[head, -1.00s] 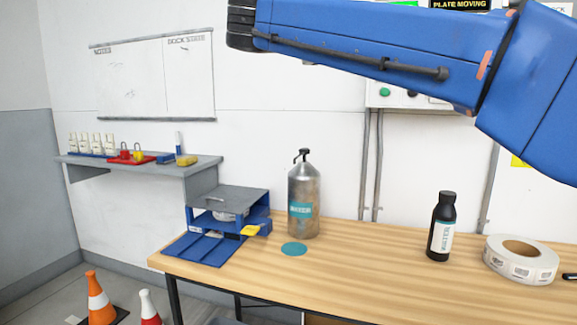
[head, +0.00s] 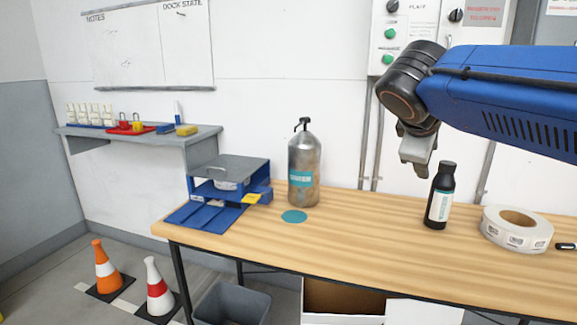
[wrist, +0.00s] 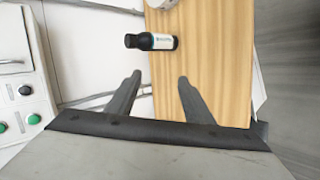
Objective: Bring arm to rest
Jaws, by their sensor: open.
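My gripper (head: 416,165) hangs from my blue arm, above the right half of the wooden table (head: 350,240), just left of and higher than a black bottle (head: 439,196) with a white and teal label. In the wrist view my gripper's two fingers (wrist: 158,85) are spread apart with nothing between them. The black bottle (wrist: 152,42) shows beyond the fingertips, apart from them.
A label roll (head: 516,229) lies right of the black bottle. A control panel (head: 388,38) is on the wall behind my arm. The table's middle is clear.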

